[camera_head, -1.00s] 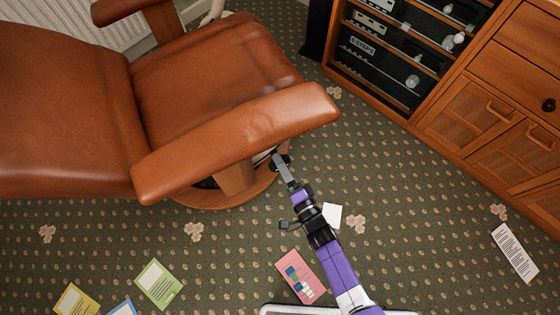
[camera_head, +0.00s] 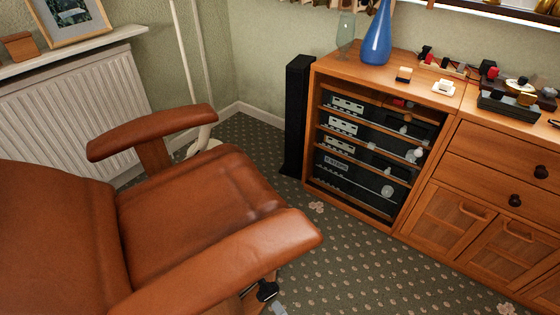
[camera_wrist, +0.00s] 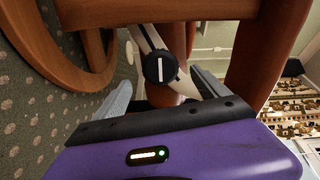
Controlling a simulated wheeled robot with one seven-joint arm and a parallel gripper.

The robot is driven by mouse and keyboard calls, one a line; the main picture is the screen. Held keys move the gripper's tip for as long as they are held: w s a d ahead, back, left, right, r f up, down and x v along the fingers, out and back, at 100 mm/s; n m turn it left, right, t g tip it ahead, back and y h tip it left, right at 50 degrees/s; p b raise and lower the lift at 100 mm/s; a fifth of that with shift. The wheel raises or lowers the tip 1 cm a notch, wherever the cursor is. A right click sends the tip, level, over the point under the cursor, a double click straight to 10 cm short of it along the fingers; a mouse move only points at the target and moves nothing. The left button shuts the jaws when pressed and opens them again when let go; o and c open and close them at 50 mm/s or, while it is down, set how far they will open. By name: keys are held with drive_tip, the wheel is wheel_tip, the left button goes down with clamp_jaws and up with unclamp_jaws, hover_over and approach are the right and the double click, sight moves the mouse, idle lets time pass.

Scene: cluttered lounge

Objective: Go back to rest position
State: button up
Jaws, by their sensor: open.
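My gripper (camera_wrist: 160,80) is open in the wrist view, its two grey fingers apart with nothing held between them. A round black knob (camera_wrist: 153,68) with a white mark shows just beyond and between the fingers. I cannot tell whether it touches them. The brown leather armchair (camera_head: 190,215) fills the left of the head view. Its wooden base (camera_wrist: 50,45) is close to the gripper in the wrist view. In the head view, only a grey bit of my gripper shows at the bottom edge, below the armrest; most of my arm is out of frame.
A wooden cabinet (camera_head: 440,140) with shelves of audio equipment stands to the right. A black speaker (camera_head: 297,115) stands beside it. A blue vase (camera_head: 376,40) and small items stand on top. A radiator (camera_head: 75,110) is behind the chair. Patterned carpet (camera_head: 370,270) is open between chair and cabinet.

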drive_tip(key=s+d+r+n+t+h, duration=0.15)
drive_tip(key=d+r+n+h, duration=0.25)
drive_tip(key=d+r+n, duration=0.4)
drive_tip(key=s+d+r+n+g+h, duration=0.1)
drive_tip(key=s+d+r+h, duration=0.3)
drive_tip(key=s+r, duration=0.75)
drive_tip(key=s+d+r+n+g+h, duration=0.1)
drive_tip(key=s+d+r+h, duration=0.1)
drive_tip(key=s+d+r, duration=0.75)
wheel_tip(320, 180, up, 25)
drive_tip(key=s+a+p, duration=0.3)
drive_tip(key=p, duration=2.1)
drive_tip(key=shift+r, duration=0.2)
